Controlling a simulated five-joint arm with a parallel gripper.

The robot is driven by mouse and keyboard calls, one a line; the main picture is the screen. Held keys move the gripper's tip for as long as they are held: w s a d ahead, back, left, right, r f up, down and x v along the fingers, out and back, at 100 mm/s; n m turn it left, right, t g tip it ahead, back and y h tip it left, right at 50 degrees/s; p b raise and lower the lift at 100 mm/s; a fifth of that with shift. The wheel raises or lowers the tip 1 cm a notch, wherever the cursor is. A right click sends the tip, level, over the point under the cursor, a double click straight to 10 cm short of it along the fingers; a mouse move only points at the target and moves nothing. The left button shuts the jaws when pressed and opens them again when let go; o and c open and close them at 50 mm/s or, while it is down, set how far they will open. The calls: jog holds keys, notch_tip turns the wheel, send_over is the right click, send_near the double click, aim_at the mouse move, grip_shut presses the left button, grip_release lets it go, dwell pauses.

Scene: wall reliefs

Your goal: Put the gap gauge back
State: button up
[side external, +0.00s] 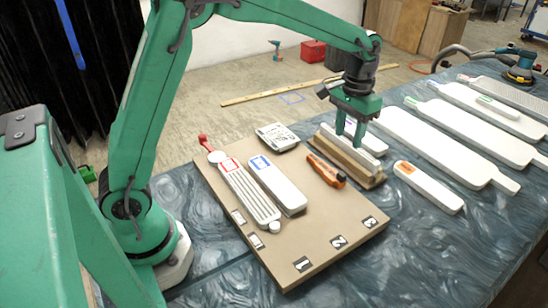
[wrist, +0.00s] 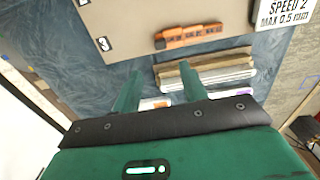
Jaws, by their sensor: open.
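I cannot tell for certain which thing is the gap gauge. An orange and dark slim tool (side external: 326,170) lies on the tan board (side external: 335,250), near its right edge; it also shows in the wrist view (wrist: 202,36). A wooden holder (side external: 345,171) with pale slabs (side external: 372,143) stands just beyond the board; it shows in the wrist view (wrist: 175,76). My gripper (side external: 350,142) is over this holder, fingers pointing down and apart. In the wrist view its fingers (wrist: 160,80) reach toward the holder, one overlapping it. Nothing is clearly held, and contact is hard to tell.
The board also carries a red-labelled grooved plate (side external: 248,193), a blue-labelled plate (side external: 277,185), a white card (side external: 277,137) and number tags. An orange-labelled white bar (side external: 429,187) and several long white paddles (side external: 445,145) lie to the right. The front right tabletop is clear.

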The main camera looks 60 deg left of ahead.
jog(key=s+a+r+t, duration=0.35)
jog(key=s+r, duration=0.55)
jog(key=s, duration=0.4)
jog(key=s+a+f+t, duration=0.2)
jog(key=s+a, duration=0.1)
jog(key=s, duration=0.9)
jog(key=shift+s, duration=0.25)
dwell(0.4)
